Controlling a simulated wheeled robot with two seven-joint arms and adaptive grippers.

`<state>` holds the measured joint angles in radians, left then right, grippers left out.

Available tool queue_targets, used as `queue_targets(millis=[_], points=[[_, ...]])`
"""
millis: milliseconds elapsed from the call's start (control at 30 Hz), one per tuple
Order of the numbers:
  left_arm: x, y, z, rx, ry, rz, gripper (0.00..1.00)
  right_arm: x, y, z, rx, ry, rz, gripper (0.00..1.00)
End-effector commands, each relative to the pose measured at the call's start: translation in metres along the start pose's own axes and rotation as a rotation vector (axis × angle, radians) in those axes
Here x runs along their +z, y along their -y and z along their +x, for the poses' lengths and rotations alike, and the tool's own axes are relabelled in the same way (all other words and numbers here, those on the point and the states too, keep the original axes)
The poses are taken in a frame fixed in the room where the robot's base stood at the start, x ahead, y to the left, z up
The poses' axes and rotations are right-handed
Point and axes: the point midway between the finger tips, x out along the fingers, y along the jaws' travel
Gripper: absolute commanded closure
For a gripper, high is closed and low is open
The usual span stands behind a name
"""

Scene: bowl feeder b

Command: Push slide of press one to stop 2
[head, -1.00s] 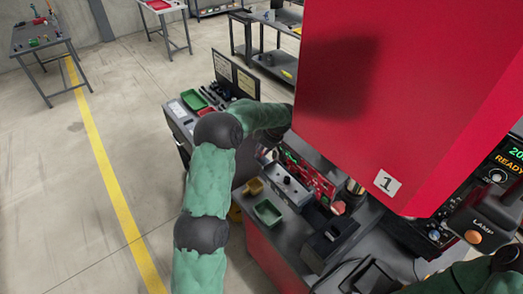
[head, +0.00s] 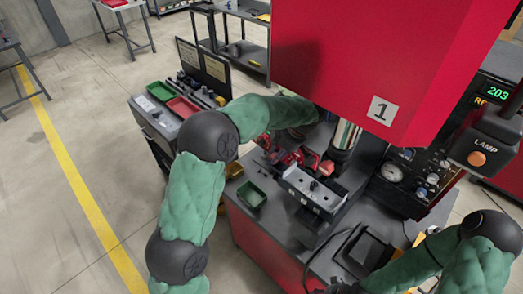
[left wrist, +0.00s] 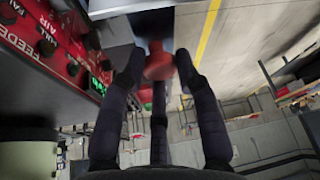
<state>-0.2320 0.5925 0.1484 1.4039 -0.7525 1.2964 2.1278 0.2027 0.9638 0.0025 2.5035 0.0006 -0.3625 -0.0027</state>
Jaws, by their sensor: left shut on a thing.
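The grey block with holes and a small dark knob (head: 313,190), which looks like the slide, lies on the bench below the head, beside a dark block. My left arm reaches in behind this block; its gripper is largely hidden by the press in the head view. In the left wrist view my left gripper (left wrist: 158,64) is shut on a red knob (left wrist: 158,62). I cannot tell how this knob joins the slide. My right arm enters at lower right; its fingers do not show.
A green tray (head: 251,194) sits left of the slide on the bench. A red feeder panel (left wrist: 62,48) with knobs is close on the left in the wrist view. The lamp box (head: 483,151) and a gauge panel stand at right. Open floor lies left.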

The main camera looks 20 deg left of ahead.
Motion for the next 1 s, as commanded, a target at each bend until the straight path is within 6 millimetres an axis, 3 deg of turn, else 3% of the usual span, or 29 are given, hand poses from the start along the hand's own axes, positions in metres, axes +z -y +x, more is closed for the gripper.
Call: queue_targets(millis=[100, 300, 767, 800, 867, 1000], points=[[0.018, 0.006, -0.005, -0.003, 0.000, 0.003, 1.00, 0.000, -0.002, 0.006, 0.000, 0.000, 0.000, 0.44], [0.033, 0.012, -0.013, -0.005, -0.001, 0.001, 1.00, -0.001, -0.004, 0.010, 0.000, -0.001, 0.000, 0.44], [0.036, 0.013, -0.015, -0.004, -0.002, -0.001, 1.00, -0.001, -0.004, 0.011, 0.000, 0.000, 0.000, 0.44], [0.036, 0.013, -0.015, -0.004, -0.002, -0.001, 0.65, -0.001, -0.004, 0.011, 0.000, 0.000, 0.000, 0.44], [0.036, 0.013, -0.015, -0.004, -0.002, -0.001, 0.48, -0.001, -0.004, 0.011, 0.000, 0.000, 0.000, 0.44], [0.036, 0.013, -0.015, -0.003, -0.001, -0.001, 0.44, -0.001, -0.004, 0.011, 0.000, 0.000, 0.000, 0.44]])
